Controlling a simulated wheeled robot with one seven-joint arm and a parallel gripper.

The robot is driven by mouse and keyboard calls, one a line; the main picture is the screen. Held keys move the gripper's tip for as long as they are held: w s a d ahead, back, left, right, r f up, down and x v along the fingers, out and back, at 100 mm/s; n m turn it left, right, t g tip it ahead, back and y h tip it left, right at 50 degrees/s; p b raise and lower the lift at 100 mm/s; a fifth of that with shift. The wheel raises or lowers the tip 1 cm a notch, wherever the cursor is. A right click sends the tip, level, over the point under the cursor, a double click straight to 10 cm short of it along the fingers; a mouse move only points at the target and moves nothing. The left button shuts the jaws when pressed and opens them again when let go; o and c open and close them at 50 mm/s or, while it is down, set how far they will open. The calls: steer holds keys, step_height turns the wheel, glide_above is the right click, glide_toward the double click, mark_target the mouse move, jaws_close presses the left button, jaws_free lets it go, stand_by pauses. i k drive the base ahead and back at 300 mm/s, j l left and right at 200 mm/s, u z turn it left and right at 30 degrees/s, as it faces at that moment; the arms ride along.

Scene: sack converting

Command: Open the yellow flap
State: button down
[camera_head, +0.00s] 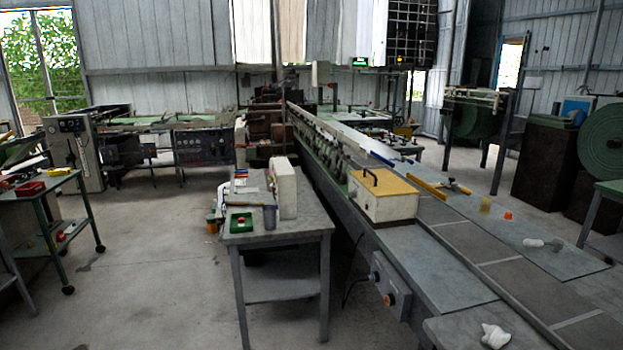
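The yellow flap (392,184) lies flat on top of a cream-coloured box (385,208) and appears closed. The box stands on the long grey machine bed, right of the picture's middle. A dark handle (370,177) stands up near the flap's left end. The inside of the box is hidden. My gripper is not in view.
A grey table (295,238) left of the machine bed carries a white upright unit (283,188), a green tray (241,223) and a grey cup (269,218). A control box (391,285) juts from the bed's side. A crumpled white item (495,336) lies front right. Open floor (160,260) lies left.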

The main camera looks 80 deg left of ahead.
mark_target(380, 183)
steer(key=j+u, duration=0.1)
steer(key=u, duration=2)
steer(key=i+j+z, duration=0.15)
steer(key=i+j, duration=0.6)
steer(key=i+j+z, duration=0.1)
steer(key=i+j, duration=0.7)
steer(key=i+j+z, duration=0.15)
steer(key=i+j, duration=0.65)
steer(key=j, duration=0.1)
